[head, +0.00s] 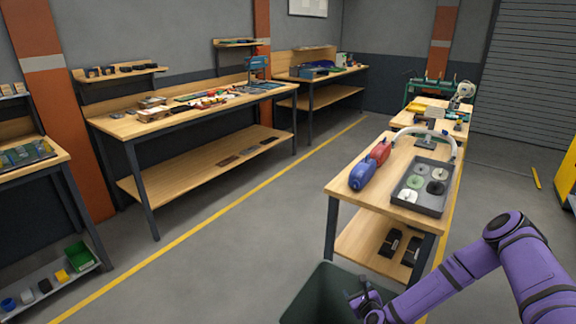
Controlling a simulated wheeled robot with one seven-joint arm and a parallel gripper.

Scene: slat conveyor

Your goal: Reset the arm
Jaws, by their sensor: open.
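My purple arm reaches in from the lower right of the head view. My gripper (366,299) is at the bottom, over or in front of a dark green bin (312,292). Its jaws are small and dark in the picture, with nothing seen between them. It sits lower than the near end of the wooden workbench (345,190) and apart from it.
A long workbench (133,128) stands at left. Open floor (240,250) lies between.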

